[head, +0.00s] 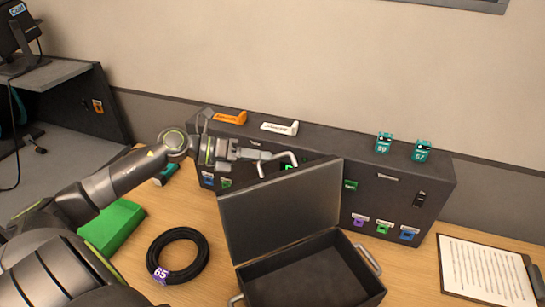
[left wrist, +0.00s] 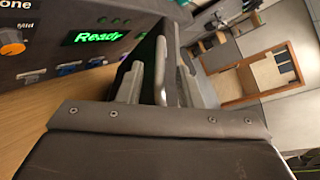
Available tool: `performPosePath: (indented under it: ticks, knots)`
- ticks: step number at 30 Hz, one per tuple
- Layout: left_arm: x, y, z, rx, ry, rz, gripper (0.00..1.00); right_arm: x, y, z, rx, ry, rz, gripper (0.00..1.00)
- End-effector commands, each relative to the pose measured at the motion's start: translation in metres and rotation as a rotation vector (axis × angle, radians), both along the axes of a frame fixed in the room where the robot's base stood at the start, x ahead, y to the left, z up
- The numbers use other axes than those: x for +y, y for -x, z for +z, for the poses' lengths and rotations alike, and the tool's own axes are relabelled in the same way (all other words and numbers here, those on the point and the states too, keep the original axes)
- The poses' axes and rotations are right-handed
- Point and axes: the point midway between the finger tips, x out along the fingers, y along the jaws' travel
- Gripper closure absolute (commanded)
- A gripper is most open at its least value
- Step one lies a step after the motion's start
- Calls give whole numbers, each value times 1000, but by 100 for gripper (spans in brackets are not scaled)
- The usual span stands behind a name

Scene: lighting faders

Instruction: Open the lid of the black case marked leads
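The black case (head: 312,274) stands on the wooden table, front centre in the head view. Its lid (head: 281,208) is raised, leaning slightly back, and the empty-looking inside is visible. No "leads" marking shows on it from here. Whether a finger touches the lid I cannot tell. In the left wrist view the gripper's grey fingers (left wrist: 162,80) reach forward beside a dark panel. My right gripper is not in view.
A coiled black cable (head: 178,255) with a purple tag and a green box (head: 112,228) lie left. A clipboard (head: 486,270) lies right. Bare table surrounds the coil.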

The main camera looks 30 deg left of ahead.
Motion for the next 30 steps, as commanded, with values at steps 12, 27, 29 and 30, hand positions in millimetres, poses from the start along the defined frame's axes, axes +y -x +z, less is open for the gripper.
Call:
performPosePath:
  ticks: [12,27,29,30]
  knots:
    - [-26,-23,-8,1,2,1,67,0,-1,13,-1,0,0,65]
    - [-28,-26,-11,3,0,1,81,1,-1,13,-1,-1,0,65]
    - [-28,-26,-11,3,0,1,88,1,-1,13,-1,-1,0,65]
    - [-28,-25,-11,3,0,1,94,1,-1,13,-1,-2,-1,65]
